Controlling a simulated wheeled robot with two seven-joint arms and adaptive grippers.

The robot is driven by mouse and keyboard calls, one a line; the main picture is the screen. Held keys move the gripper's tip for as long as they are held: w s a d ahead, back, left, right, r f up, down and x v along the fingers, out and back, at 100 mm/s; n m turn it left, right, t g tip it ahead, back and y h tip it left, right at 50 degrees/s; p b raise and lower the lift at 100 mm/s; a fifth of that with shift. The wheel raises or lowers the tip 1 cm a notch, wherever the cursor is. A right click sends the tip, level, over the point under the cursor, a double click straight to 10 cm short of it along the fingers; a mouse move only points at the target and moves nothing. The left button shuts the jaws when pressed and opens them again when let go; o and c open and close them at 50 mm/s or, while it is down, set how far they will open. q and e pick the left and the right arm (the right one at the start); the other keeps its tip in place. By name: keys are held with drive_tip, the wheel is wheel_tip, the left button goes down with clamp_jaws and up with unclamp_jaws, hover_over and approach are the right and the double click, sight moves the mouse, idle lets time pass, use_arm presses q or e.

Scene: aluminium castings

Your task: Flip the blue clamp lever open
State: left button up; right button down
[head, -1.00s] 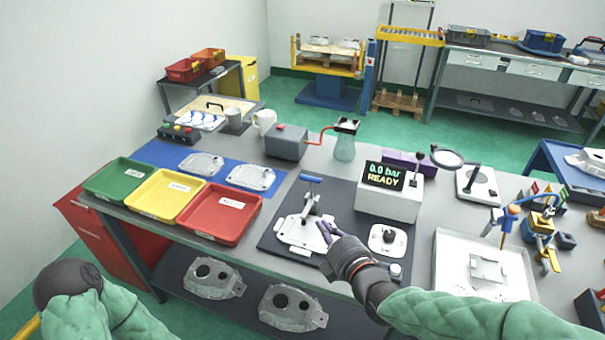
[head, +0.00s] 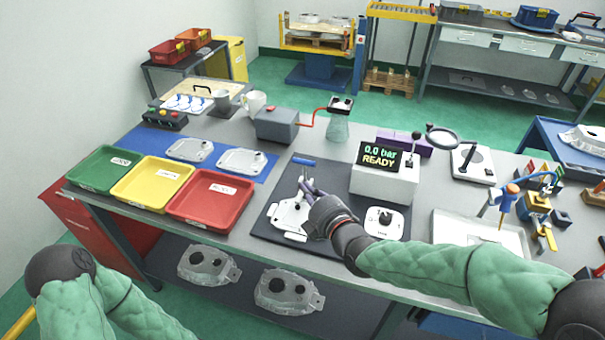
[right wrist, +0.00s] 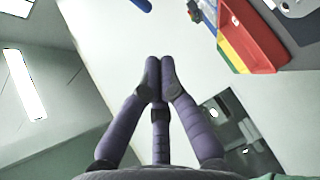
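The blue clamp lever (head: 303,161) shows as a blue bar handle at the top of an upright metal arm. The clamp stands over a pale casting (head: 287,220) on the dark mat (head: 262,226). My right gripper (head: 306,187) is just below and in front of the blue handle, beside the clamp arm, and hides part of the clamp. In the right wrist view its purple fingers (right wrist: 160,66) meet at the tips with nothing seen between them. The blue handle (right wrist: 140,4) is at the top edge there, apart from the fingertips. My left gripper is out of view.
The red tray (head: 207,203) is to the left. Two pale castings lie on the blue mat (head: 150,143) behind the trays.

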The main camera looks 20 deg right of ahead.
drive_tip(key=w+d+f+b, duration=0.1)
drive_tip(key=w+b, duration=0.1)
drive_tip(key=w, duration=0.6)
drive_tip(key=shift+w+f+b, duration=0.2)
drive_tip(key=shift+f+b, duration=0.05)
drive_tip(key=shift+b, duration=0.15)
drive_tip(key=shift+d+r, duration=0.1)
drive_tip(key=shift+w+d+r+m+g+p, duration=0.15)
drive_tip(key=shift+w+m+g+p, duration=0.1)
drive_tip(key=shift+m+g+p, duration=0.25)
